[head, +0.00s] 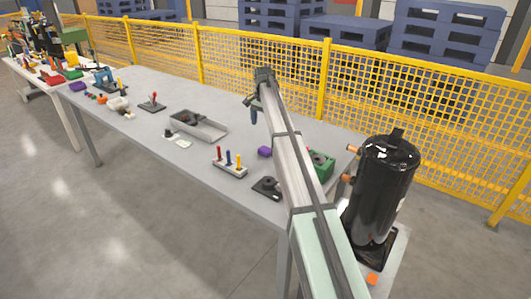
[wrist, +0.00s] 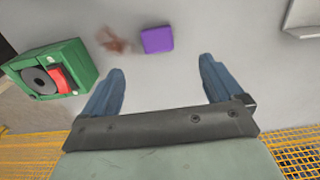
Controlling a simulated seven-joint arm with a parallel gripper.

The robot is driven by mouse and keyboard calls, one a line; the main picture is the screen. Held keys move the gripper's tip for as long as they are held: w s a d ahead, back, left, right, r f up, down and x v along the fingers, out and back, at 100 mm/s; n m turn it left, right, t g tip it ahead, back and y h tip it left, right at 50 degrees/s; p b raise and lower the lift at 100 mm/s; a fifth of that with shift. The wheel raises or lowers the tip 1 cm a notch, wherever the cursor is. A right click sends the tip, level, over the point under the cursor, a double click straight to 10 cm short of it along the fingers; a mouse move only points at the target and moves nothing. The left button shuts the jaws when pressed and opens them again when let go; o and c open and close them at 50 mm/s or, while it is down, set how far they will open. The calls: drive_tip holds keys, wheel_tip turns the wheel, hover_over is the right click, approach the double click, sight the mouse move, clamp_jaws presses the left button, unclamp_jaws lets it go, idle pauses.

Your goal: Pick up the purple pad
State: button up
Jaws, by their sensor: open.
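The purple pad (head: 265,152) lies on the grey table, just left of my arm in the head view. In the wrist view the purple pad (wrist: 157,40) lies flat on the table, beyond the fingertips and roughly centred between them. My gripper (wrist: 161,72) is open, with two blue fingers apart and nothing between them. In the head view my gripper (head: 254,115) hangs above the table, farther back than the pad. Another purple item (head: 77,88) lies at the far left end of the table.
A green box (wrist: 50,70) with a black disc and red part sits left of the pad. A blurred brown thing (wrist: 112,40) is between them. A grey tray (head: 205,129), a rack of coloured handles (head: 230,168) and a black compressor (head: 385,185) stand nearby. Yellow fencing (head: 420,110) runs behind.

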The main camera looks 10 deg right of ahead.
hover_over(266, 148)
drive_tip(key=f, duration=0.8)
drive_tip(key=shift+s+a, duration=0.3)
drive_tip(key=shift+a, duration=0.1)
drive_tip(key=shift+w+d+f, duration=0.1)
drive_tip(key=shift+d+f, duration=0.05)
drive_tip(key=shift+f, duration=1.3)
drive_tip(key=shift+w+d+f, duration=0.1)
drive_tip(key=shift+d+f, duration=0.05)
drive_tip(key=shift+f, duration=1.25)
drive_tip(key=shift+s, duration=0.1)
drive_tip(key=c, duration=1.1)
drive_tip(key=shift+r, duration=0.1)
wheel_tip(266, 148, up, 10)
drive_tip(key=shift+f, duration=0.1)
